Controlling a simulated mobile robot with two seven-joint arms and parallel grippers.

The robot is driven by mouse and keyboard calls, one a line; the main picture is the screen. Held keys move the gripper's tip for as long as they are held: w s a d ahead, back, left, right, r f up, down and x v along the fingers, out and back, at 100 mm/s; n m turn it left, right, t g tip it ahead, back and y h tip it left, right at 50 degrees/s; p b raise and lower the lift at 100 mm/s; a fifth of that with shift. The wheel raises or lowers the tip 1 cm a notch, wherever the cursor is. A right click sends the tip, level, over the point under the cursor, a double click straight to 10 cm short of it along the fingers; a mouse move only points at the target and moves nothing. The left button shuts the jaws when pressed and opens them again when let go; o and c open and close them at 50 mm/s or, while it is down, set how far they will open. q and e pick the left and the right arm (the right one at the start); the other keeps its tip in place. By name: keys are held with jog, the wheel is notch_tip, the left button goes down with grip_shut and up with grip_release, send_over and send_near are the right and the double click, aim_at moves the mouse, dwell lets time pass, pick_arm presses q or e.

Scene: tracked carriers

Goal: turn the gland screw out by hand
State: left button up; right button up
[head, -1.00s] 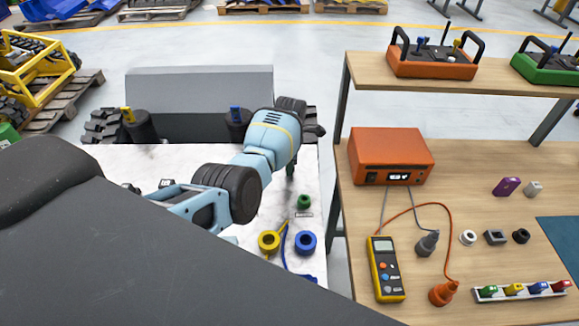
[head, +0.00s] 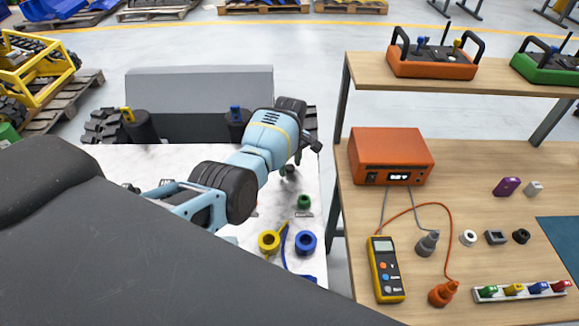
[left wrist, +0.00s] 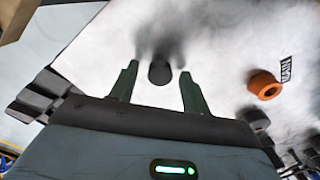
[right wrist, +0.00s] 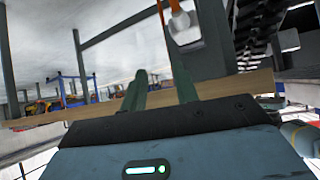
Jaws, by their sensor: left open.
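My left gripper (head: 297,158) is over the white panel in the head view. In the left wrist view its two fingers (left wrist: 157,85) stand apart. A dark grey round plug, likely the gland screw (left wrist: 159,72), sits between and just beyond the fingertips, with a gap to each side. A small grey piece, which may be the same screw (head: 289,171), shows under the gripper in the head view. My right gripper (right wrist: 160,88) appears only in the right wrist view, its fingers apart and nothing between them.
An orange round fitting (left wrist: 264,84) stands on the panel beside a printed label. A yellow ring (head: 269,242), a blue ring (head: 306,242) and a green piece (head: 304,202) are at the panel's front. The wooden bench (head: 450,215) on the right holds a meter (head: 385,270) and an orange box (head: 391,157).

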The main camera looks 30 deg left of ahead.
pick_arm(q)
jog(key=m, duration=1.3)
jog(key=shift+m, duration=0.3)
jog(key=m, duration=0.7)
jog(key=c, duration=0.8)
jog(key=n, duration=0.6)
jog(key=shift+n, duration=0.3)
jog(key=n, duration=0.3)
